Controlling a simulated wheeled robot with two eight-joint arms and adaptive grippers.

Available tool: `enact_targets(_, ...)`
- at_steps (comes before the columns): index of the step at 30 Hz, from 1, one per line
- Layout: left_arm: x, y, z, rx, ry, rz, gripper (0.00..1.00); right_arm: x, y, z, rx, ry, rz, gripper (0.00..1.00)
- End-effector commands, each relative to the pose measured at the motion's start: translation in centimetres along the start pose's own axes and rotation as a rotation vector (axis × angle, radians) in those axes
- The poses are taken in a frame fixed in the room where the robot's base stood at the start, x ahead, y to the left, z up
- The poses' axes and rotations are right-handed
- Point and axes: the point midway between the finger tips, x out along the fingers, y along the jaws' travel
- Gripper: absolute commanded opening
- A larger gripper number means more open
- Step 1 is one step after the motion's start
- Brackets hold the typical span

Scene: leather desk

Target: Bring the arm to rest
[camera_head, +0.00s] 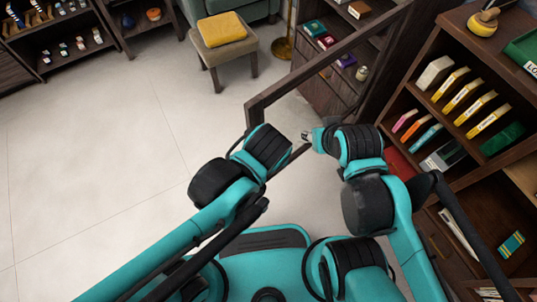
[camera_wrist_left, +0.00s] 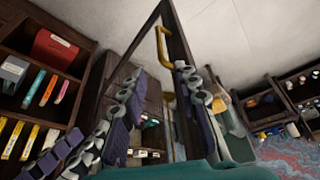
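My left arm (camera_head: 225,205) comes in from the left in the head view, folded at a black joint near the middle. Its gripper is hidden there. In the left wrist view, the left gripper (camera_wrist_left: 158,75) has its two jointed fingers spread apart, with nothing visibly held between them. My right arm (camera_head: 369,200) bends in from the right. The end of my right gripper (camera_head: 306,136) shows small and grey beside the dark frame; its fingers are too small to read.
A dark door frame (camera_head: 330,62) stands open just beyond both arms; a yellow handle (camera_wrist_left: 161,45) is on it. A bookcase (camera_head: 403,97) is close on the right. A stool with a yellow cushion (camera_head: 221,29) stands farther back. Floor (camera_head: 100,150) at left is clear.

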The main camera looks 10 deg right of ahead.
Motion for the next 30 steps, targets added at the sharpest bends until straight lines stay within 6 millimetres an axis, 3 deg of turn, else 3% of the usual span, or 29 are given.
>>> enact_targets(12, 0.0, 0.0, 0.0, -0.001, 0.0, 0.0, 0.31, 0.0, 0.0, 0.0, 0.0, 0.0, 0.0, 0.4)
enact_targets(16, 0.0, -1.6, -0.6, -0.014, 0.006, 0.002, 0.31, 0.0, 0.0, 0.0, 0.0, 0.0, 0.0, 0.4)
enact_targets(20, -0.3, -6.2, -1.6, -0.046, 0.031, 0.007, 0.31, 0.0, 0.0, 0.0, 0.0, 0.0, 0.0, 0.4)
enact_targets(23, -0.8, -10.8, -2.2, -0.074, 0.069, 0.005, 0.31, 0.0, 0.0, 0.0, 0.0, 0.0, 0.0, 0.4)
enact_targets(27, -1.7, -16.4, -2.1, -0.105, 0.136, -0.014, 0.31, 0.0, 0.0, 0.0, 0.0, 0.0, 0.0, 0.4)
enact_targets(30, -2.3, -19.5, -1.8, -0.121, 0.178, -0.037, 0.31, 0.0, 0.0, 0.0, 0.0, 0.0, 0.0, 0.4)
